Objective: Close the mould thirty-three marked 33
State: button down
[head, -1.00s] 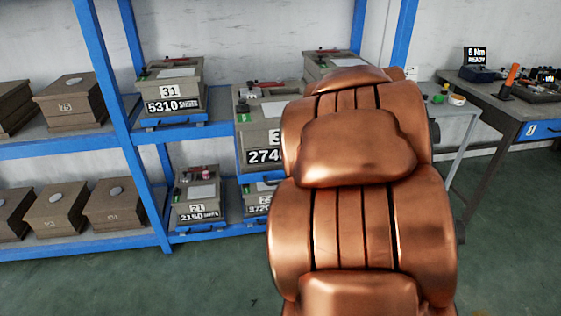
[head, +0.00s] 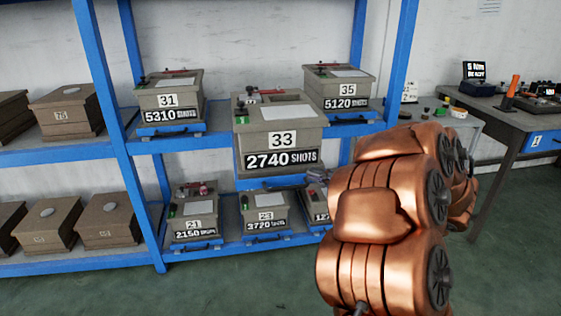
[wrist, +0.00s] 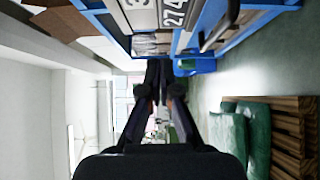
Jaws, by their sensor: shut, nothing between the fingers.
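The mould marked 33 (head: 309,119) is a grey-brown box on the upper blue shelf, with a 2740 SHOTS plate (head: 282,159) on its front. It stands further forward than moulds 31 and 35, over a blue tray front (head: 262,183). A pale plate, a red part and small dark knobs show on its top. I cannot tell whether its halves are fully together. Part of its number plate shows at the top of the wrist view (wrist: 172,14). My gripper (wrist: 160,88) is shut and empty, below and apart from that plate in the wrist view. I cannot make out its fingertips in the head view.
Mould 31 (head: 185,99) stands to the left and mould 35 (head: 350,88) to the right. Moulds 21 (head: 191,228) and 23 (head: 250,222) are on the lower shelf. A bench (head: 505,112) stands at right. The floor in front is clear.

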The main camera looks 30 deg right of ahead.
send_near(270, 152)
jog(key=a, duration=0.1)
jog(key=w+a, duration=0.1)
jog(key=a, duration=0.1)
jog(key=w+a, duration=0.1)
jog(key=shift+a, duration=0.15)
jog(key=w, duration=0.1)
jog(key=w+d, duration=0.1)
jog(key=shift+w, duration=0.3)
jog(key=shift+w+d+f+p, duration=0.1)
jog(key=shift+w+d+p, duration=0.2)
jog(key=shift+w, duration=0.3)
jog(key=shift+w, duration=0.15)
